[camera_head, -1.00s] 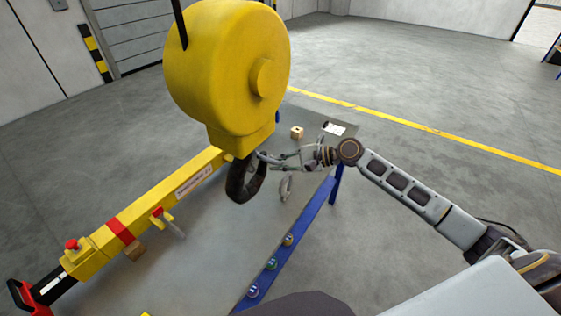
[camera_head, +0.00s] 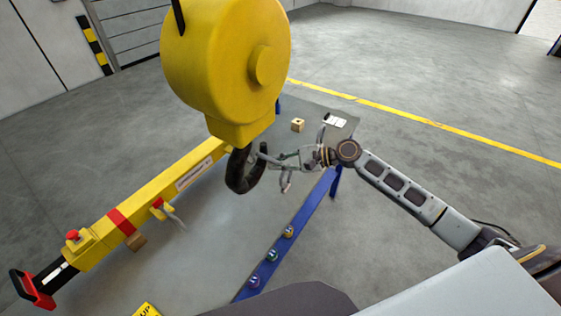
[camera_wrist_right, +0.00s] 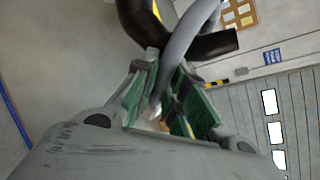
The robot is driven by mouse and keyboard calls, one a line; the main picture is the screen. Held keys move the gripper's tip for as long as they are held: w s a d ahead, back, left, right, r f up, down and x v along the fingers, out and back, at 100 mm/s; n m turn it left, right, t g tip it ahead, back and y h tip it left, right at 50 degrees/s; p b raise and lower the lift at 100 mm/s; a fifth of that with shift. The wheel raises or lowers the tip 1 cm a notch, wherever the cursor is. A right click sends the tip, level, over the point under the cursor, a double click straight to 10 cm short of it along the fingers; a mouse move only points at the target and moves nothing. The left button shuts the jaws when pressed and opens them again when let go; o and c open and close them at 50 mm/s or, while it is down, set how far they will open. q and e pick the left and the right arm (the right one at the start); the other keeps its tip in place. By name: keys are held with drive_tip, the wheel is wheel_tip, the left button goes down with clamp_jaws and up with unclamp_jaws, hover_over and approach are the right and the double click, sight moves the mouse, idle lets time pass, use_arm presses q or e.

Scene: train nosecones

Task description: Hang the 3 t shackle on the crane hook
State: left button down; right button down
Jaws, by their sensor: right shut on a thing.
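The black crane hook (camera_head: 236,172) hangs below the yellow hoist body (camera_head: 225,75) in the head view. My right gripper (camera_head: 283,161) is just right of the hook, above the table. In the wrist view its green-padded fingers (camera_wrist_right: 163,95) are shut on the grey curved shackle (camera_wrist_right: 183,42). The shackle's bar reaches up from the fingers and crosses in front of the dark hook (camera_wrist_right: 214,45). I cannot tell whether the hook's tip is through the shackle. In the head view the shackle is small and hard to separate from the gripper. My left gripper is not in view.
A yellow beam (camera_head: 100,240) with a red band lies along the left of the grey table (camera_head: 215,240). Three small coloured round pieces (camera_head: 271,255) sit by the blue edge. A wooden block (camera_head: 297,125) and white card (camera_head: 335,120) are at the back.

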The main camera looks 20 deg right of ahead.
drive_tip(key=shift+s+a+f, duration=0.35)
drive_tip(key=shift+a+f, duration=0.2)
drive_tip(key=shift+f, duration=0.15)
drive_tip(key=c, duration=1.5)
unclamp_jaws()
drive_tip(key=shift+o, duration=0.6)
drive_tip(key=shift+w+a, duration=0.2)
drive_tip(key=shift+a, duration=0.1)
drive_tip(key=shift+s+d, duration=0.1)
drive_tip(key=shift+d, duration=0.1)
drive_tip(key=shift+d, duration=0.1)
